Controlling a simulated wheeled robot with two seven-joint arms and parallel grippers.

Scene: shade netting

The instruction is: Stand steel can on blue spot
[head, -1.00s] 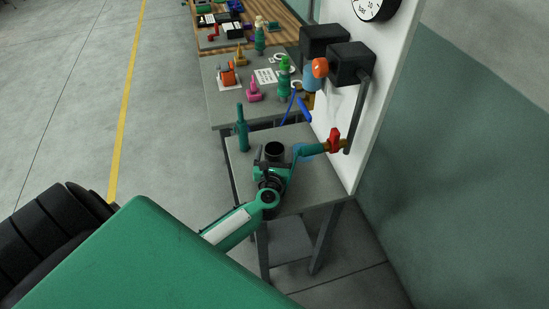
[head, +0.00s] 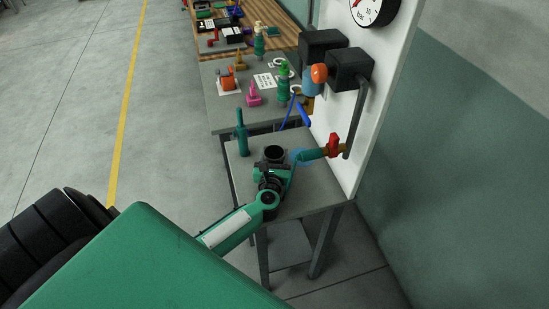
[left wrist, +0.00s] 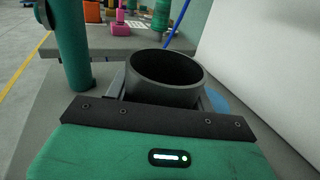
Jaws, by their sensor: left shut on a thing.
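The steel can (head: 274,153) is a dark grey, open-topped cylinder, upright over the small grey table in the head view. My left gripper (head: 272,163) is shut on it. In the left wrist view the can's rim and hollow inside (left wrist: 166,72) show between the fingers; its base is hidden. The blue spot (head: 296,157) lies on the table just right of the can, partly covered by a green pipe. It also shows in the left wrist view (left wrist: 218,101), right of the can. I cannot tell whether the can touches the table. My right gripper is not in view.
A green bottle (head: 241,130) stands left of the can. The green pipe (head: 312,154) with a red tap (head: 334,146) juts from the white wall panel (head: 388,90) over the spot. A farther table (head: 225,113) holds several coloured items.

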